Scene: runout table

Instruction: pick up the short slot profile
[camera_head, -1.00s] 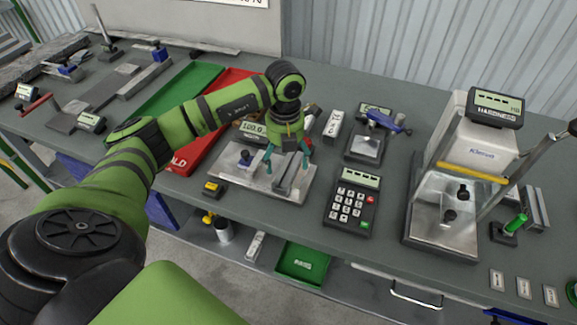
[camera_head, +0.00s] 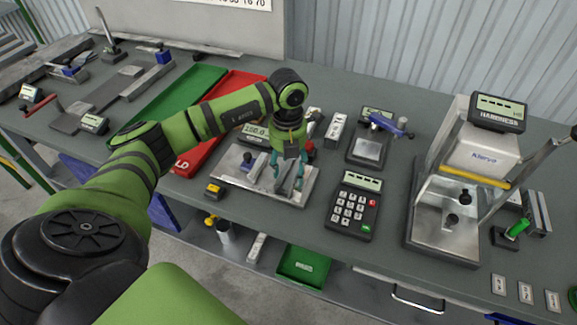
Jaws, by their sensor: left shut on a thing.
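The short slot profile (camera_head: 285,187) is a small grey metal bar on the right part of a flat metal plate (camera_head: 235,185) near the table's front edge. My left gripper (camera_head: 287,178) points down over it, with its teal fingers shut on the bar from both sides. The fingers and wrist hide part of the bar. I cannot tell whether the bar is clear of the plate. My right gripper is not in view.
A display (camera_head: 256,131) stands behind the plate. A keypad device (camera_head: 354,205) stands to the right, a hardness tester (camera_head: 447,215) farther right. Red (camera_head: 195,155) and green (camera_head: 205,75) trays lie to the left. A small yellow-black item (camera_head: 215,190) sits by the plate's left edge.

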